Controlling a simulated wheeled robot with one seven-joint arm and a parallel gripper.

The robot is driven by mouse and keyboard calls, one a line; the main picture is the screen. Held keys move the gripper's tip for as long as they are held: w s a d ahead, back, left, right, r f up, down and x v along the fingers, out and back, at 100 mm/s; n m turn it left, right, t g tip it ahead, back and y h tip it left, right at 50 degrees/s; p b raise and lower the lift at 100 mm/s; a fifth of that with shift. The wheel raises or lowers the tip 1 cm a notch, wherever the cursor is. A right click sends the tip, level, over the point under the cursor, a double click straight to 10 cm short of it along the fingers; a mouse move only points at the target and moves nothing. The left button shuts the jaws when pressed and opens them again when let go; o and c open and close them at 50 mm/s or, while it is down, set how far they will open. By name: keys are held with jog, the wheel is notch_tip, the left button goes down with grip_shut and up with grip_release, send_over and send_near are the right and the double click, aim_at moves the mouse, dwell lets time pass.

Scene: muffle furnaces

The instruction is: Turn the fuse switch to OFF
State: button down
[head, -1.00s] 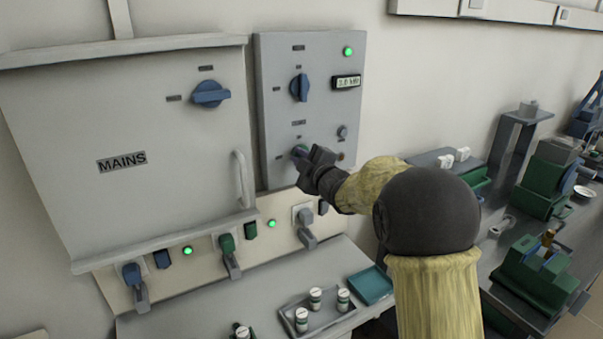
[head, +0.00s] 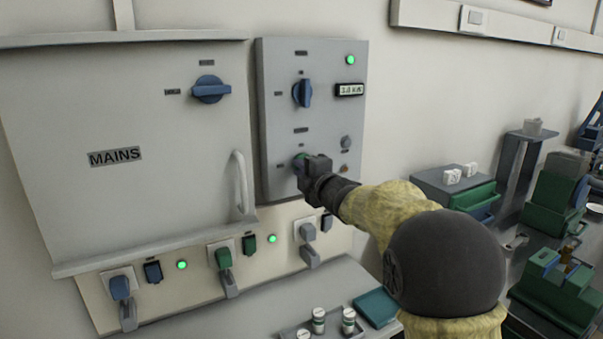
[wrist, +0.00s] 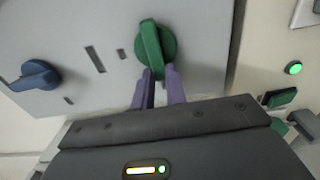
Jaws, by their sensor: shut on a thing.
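A grey control panel (head: 275,120) on the wall carries a green rotary knob (wrist: 153,40) low down and a blue rotary knob (head: 303,93) above it. My gripper (wrist: 160,76) is shut on the green knob, its purple fingers on either side of the near end of the handle. In the head view my gripper (head: 305,165) covers most of that knob. The blue knob also shows in the wrist view (wrist: 36,75), apart from my fingers. The labels beside the knobs are too small to read, so I cannot tell which is marked fuse.
A grey MAINS box (head: 130,200) with its own blue knob (head: 210,90) and a handle (head: 240,182) stands left of the panel. Plugs and green lamps line the strip below. A tray (head: 290,334) with small containers sits on the bench. Green equipment stands at right.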

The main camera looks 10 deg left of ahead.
jog(key=shift+f, duration=0.1)
jog(key=c, duration=1.4)
grip_release()
jog(key=shift+c, duration=0.2)
jog(key=shift+s, duration=0.15)
jog(key=b+v, duration=0.1)
jog(key=v, duration=1.6)
jog(key=shift+d, duration=0.15)
